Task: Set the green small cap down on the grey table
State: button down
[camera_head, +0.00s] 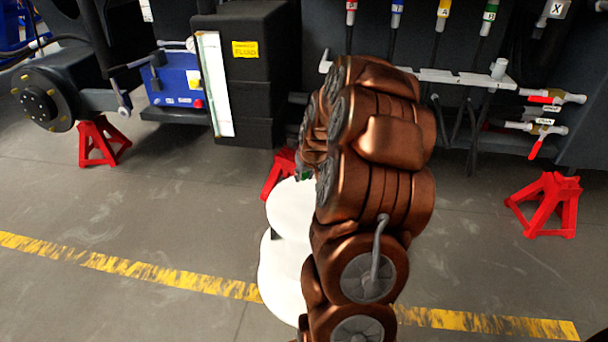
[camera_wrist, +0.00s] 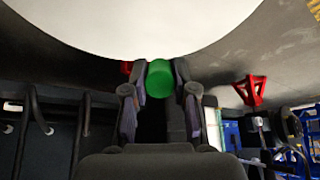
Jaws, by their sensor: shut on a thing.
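The green small cap (camera_wrist: 159,79) sits between the two fingers of my gripper (camera_wrist: 159,84) in the wrist view. My gripper is shut on it. In the head view only a speck of green cap (camera_head: 306,175) shows beside my copper-coloured arm, which hides most of the gripper. A pale, nearly white round table top (camera_wrist: 150,25) fills the upper part of the wrist view, its edge close to the cap. In the head view the round table top (camera_head: 288,208) lies under and left of the gripper. I cannot tell whether the cap touches it.
A second pale round surface (camera_head: 282,275) shows lower down in the head view. Red stands (camera_head: 545,204) and (camera_head: 100,141) are on the floor near the dark chassis. A black box (camera_head: 250,90) stands behind the table. The visible table top is bare.

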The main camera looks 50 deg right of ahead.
aim_at(303, 195)
jog(key=shift+f+b, duration=0.5)
jog(key=shift+f, duration=2.5)
jog(key=shift+f, duration=0.35)
jog(key=c, duration=0.8)
grip_release()
jog(key=shift+s+a+f, duration=0.1)
jog(key=shift+f, duration=0.1)
jog(key=shift+c, duration=0.2)
jog(key=shift+r, duration=0.15)
jog(key=shift+s+r, duration=0.25)
jog(key=shift+r, duration=0.4)
jog(key=v, duration=1)
jog(key=shift+s+a+r, duration=0.15)
jog(key=shift+s, duration=0.05)
